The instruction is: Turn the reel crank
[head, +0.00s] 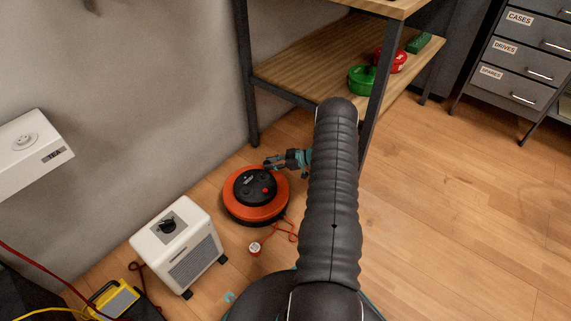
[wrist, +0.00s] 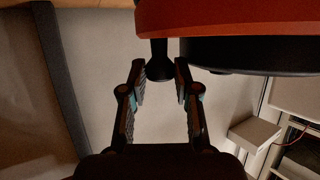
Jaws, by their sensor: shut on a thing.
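The cable reel (head: 243,211) is a round orange drum with a black hub (head: 250,184) on top, lying flat on the wooden floor near the wall. My gripper (head: 274,163) is at the reel's back right edge. In the wrist view the reel's orange rim (wrist: 240,17) fills the top. A black crank knob (wrist: 159,64) sticks out there between the two fingertips of my gripper (wrist: 160,78), which is shut on it. In the head view the knob is largely hidden by the fingers, and my arm covers the floor right of the reel.
A white heater-like box (head: 172,240) with a black dial stands left of the reel. A red cord with a plug (head: 254,247) lies in front. A yellow device (head: 114,300) sits lower left. The right floor is clear.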

